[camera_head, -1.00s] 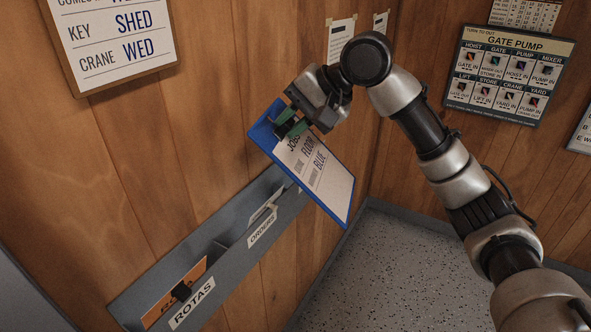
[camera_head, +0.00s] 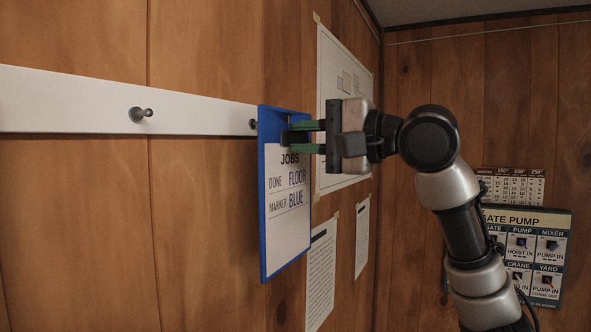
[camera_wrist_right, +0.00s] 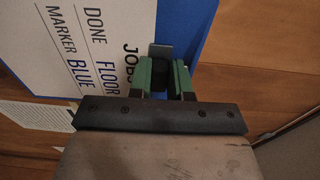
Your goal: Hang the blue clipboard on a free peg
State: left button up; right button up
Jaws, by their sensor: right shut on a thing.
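The blue clipboard (camera_head: 265,220) hangs upright from my right gripper (camera_head: 296,137), in front of the wooden wall. Its sheet reads JOBS, FLOOR and BLUE. The right gripper is shut on its top clip, and the clipboard also shows in the right wrist view (camera_wrist_right: 185,25). A white rail (camera_head: 60,100) runs along the wall to the left. One bare peg (camera_head: 140,114) stands out from it. A second peg (camera_head: 252,124) shows right at the clipboard's upper left edge; whether they touch I cannot tell. My left gripper is out of view.
Papers are fixed to the wall behind the gripper, with a large sheet (camera_head: 335,90) and a smaller printed one (camera_head: 321,275). A GATE PUMP board (camera_head: 545,222) hangs on the right wall below a calendar-like chart (camera_head: 512,186). The wall left of the clipboard is clear below the rail.

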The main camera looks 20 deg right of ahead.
aim_at(288, 140)
jog(key=shift+s+a+r, duration=0.1)
jog(key=shift+s+a, duration=0.05)
jog(key=shift+a, duration=0.2)
jog(key=shift+w+a, duration=0.25)
jog(key=shift+a, duration=0.1)
jog(key=shift+w+a+f, duration=0.1)
jog(key=shift+w+f, duration=0.1)
jog(key=shift+w, duration=0.1)
jog(key=shift+w+a, duration=0.15)
jog(key=shift+w, duration=0.15)
jog(key=shift+w+a+p, duration=0.45)
jog(key=shift+w+p, duration=0.1)
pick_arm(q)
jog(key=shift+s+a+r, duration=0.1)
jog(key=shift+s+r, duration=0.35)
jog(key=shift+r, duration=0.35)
pick_arm(e)
jog(key=shift+w+a, duration=0.3)
jog(key=shift+w, duration=0.2)
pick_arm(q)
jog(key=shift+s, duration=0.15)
pick_arm(e)
jog(key=shift+f, duration=0.25)
